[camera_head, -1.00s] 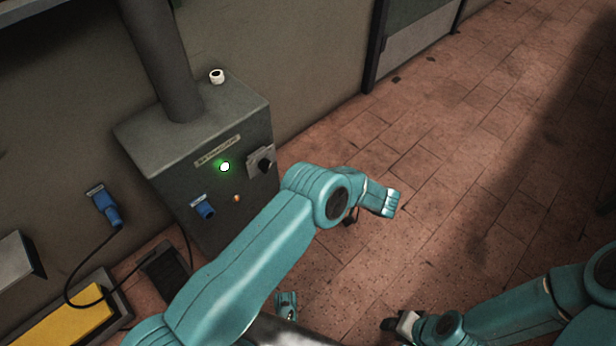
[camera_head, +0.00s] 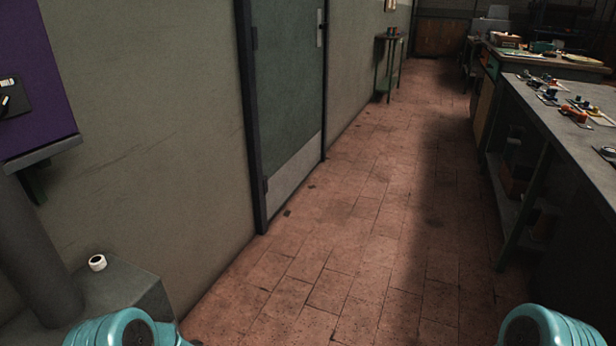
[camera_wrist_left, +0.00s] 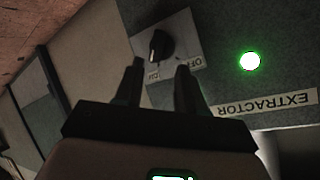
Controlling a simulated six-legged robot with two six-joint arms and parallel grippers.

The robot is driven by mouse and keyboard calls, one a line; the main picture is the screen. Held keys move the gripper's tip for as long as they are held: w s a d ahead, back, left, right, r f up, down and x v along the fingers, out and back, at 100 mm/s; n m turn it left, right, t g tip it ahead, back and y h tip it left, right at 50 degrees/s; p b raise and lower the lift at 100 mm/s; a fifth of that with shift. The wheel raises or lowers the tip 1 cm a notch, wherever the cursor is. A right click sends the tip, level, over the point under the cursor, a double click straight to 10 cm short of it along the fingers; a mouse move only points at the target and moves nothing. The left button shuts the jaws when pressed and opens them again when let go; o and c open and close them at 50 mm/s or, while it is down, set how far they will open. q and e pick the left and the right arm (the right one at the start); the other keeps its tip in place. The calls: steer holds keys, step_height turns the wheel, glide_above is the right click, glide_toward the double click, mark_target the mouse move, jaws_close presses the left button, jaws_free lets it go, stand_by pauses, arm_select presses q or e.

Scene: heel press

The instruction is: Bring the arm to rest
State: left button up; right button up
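My left gripper (camera_wrist_left: 160,66) shows in the left wrist view. Its two dark fingers stand apart with nothing between them. A black rotary knob (camera_wrist_left: 161,46) on a pale plate shows just beyond the fingertips; I cannot tell the exact gap. A lit green lamp (camera_wrist_left: 250,61) and an "EXTRACTOR" label (camera_wrist_left: 268,104) are on the same grey box. In the head view only the teal upper parts of my left arm (camera_head: 112,330) and right arm (camera_head: 550,328) show at the bottom edge. The right gripper is in neither view.
The grey box (camera_head: 125,290) with a white cap (camera_head: 97,262) stands at lower left, beside a wall with a dark door (camera_head: 288,90). A workbench (camera_head: 560,115) with small parts runs along the right. The tiled floor (camera_head: 370,220) between is clear.

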arm_select(q)
steer(key=s+d+f+m+g+h, duration=0.1)
steer(key=s+d+f+g+h, duration=0.2)
steer(key=s+d+h, duration=0.65)
steer(key=s+d+f+m+g+h, duration=0.1)
steer(key=s+d+f+g+h, duration=0.25)
steer(key=s+d, duration=1)
steer(key=d+p+v, duration=0.3)
steer(key=p+v, duration=1.1)
steer(key=s+d+r+p+v, duration=0.1)
steer(key=d+p+v, duration=0.1)
steer(key=p+v, duration=1.3)
steer(key=shift+s+d+r+h, duration=0.25)
steer(key=shift+d+r+h, duration=0.05)
steer(key=shift+d+r, duration=0.1)
